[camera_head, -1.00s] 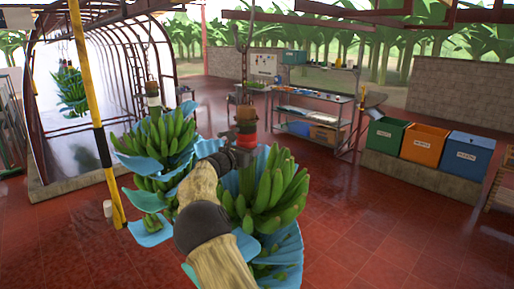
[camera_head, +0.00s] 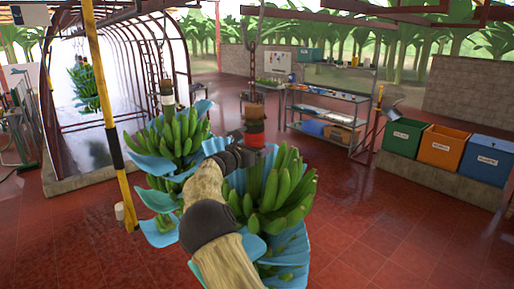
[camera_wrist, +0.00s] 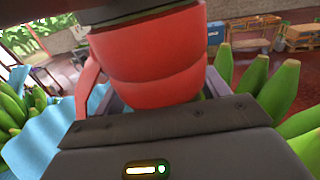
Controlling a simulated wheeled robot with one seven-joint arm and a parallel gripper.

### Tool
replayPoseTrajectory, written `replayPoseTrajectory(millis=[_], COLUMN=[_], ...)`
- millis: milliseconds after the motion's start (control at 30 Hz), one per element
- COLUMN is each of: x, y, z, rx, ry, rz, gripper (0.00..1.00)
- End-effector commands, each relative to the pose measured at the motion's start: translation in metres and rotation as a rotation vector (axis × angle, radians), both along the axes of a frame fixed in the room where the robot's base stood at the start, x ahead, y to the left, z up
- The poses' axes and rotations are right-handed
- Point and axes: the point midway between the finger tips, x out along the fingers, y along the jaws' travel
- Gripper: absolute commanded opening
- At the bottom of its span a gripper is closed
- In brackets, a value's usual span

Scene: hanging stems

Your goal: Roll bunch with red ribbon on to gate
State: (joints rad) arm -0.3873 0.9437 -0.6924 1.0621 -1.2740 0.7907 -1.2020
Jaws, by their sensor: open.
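The bunch with the red ribbon (camera_head: 256,138) is a hanging bunch of green bananas (camera_head: 285,190) with blue sheets between its hands. My gripper (camera_head: 240,148) is at its stem, at the ribbon's height. In the wrist view the red ribbon (camera_wrist: 150,60) fills the upper middle, close in front of the open gripper (camera_wrist: 158,112). Whether the jaws touch the stem is hidden.
Another banana bunch (camera_head: 178,140) with a white ribbon (camera_head: 167,100) hangs close on the left. A farther bunch (camera_head: 82,90) hangs by the arched frame (camera_head: 165,55). A shelf rack (camera_head: 325,115) and green, orange and blue bins (camera_head: 440,148) stand behind. Red floor at right is clear.

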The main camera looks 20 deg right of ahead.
Motion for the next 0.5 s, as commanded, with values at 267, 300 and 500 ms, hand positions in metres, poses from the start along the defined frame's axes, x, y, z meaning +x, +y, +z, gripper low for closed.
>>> replayPoseTrajectory(millis=[267, 300, 500], x=[0.000, -0.001, -0.011], y=[0.001, 0.002, 0.019], z=[0.000, 0.000, -0.003], rx=[0.002, 0.002, 0.002], ry=[-0.002, -0.002, -0.003], rz=[0.001, 0.002, 0.004], gripper=[0.73, 0.73, 0.73])
